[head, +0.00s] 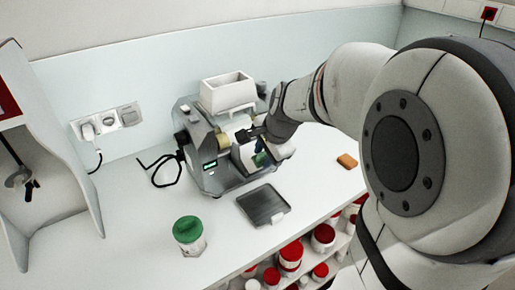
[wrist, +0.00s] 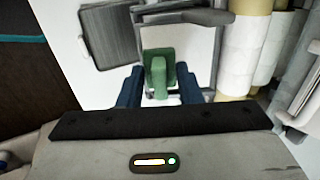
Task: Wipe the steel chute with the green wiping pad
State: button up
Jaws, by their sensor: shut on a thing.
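My gripper (wrist: 159,88) is shut on the green wiping pad (wrist: 158,66), whose upright grip sits between the two blue fingers in the wrist view. The steel chute (head: 246,157) is the pale, rimmed surface there, partly hidden by my gripper and the pad. In the wrist view the chute's grey rim (wrist: 208,72) runs right of the pad. I cannot tell whether the pad touches the chute.
A dark tray (head: 263,206) lies in front of the mill. A white hopper (head: 227,91) tops the mill. Red-lidded jars (head: 291,254) stand below the bench.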

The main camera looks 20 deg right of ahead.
jog(key=shift+w+a+f+b, duration=0.1)
jog(key=shift+w+f+b, duration=0.2)
jog(key=shift+f, duration=0.2)
dwell(0.5)
